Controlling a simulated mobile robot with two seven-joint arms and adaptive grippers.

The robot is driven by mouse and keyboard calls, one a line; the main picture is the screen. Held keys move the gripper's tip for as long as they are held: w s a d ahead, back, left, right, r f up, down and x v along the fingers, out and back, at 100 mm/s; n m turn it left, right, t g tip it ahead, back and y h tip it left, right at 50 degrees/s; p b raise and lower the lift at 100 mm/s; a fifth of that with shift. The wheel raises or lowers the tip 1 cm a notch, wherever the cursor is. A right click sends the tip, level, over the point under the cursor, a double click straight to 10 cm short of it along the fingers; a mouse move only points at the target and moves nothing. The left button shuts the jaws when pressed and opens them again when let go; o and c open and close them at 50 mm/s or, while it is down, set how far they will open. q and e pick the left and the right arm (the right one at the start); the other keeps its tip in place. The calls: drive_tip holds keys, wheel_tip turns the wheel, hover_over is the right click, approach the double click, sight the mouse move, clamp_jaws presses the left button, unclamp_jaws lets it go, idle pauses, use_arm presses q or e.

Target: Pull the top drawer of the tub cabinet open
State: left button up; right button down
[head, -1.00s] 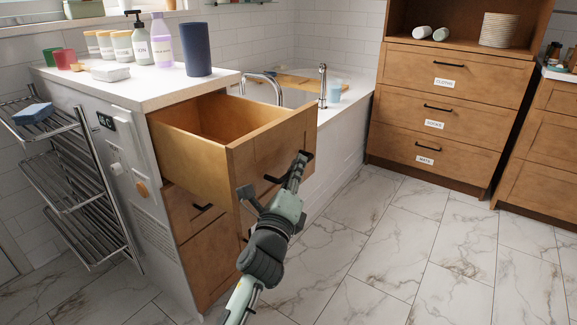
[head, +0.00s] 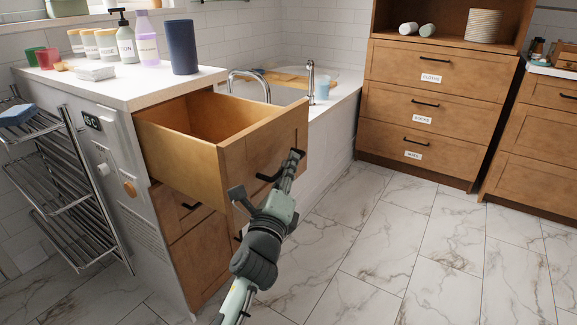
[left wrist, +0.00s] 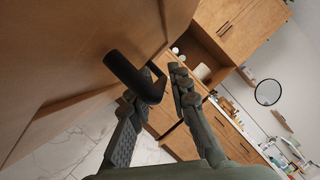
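The tub cabinet's top drawer (head: 262,152) stands far out, and its bare wooden inside shows in the head view. The cabinet's white top (head: 120,90) is behind it. My left gripper (head: 290,165) is at the black bar handle (head: 268,178) on the drawer front. The lower drawer (head: 190,222) is shut. My right gripper is not in view.
Bottles, jars, cups and a dark blue cylinder (head: 182,47) stand on the cabinet top. A chrome rack (head: 60,190) is at the left. The tub (head: 345,95) lies behind the drawer. A wooden dresser (head: 430,95) stands at the right. The marble floor (head: 390,235) between is clear.

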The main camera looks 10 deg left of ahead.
use_arm(q)
drive_tip(key=v, duration=0.7)
drive_tip(key=shift+s, duration=0.15)
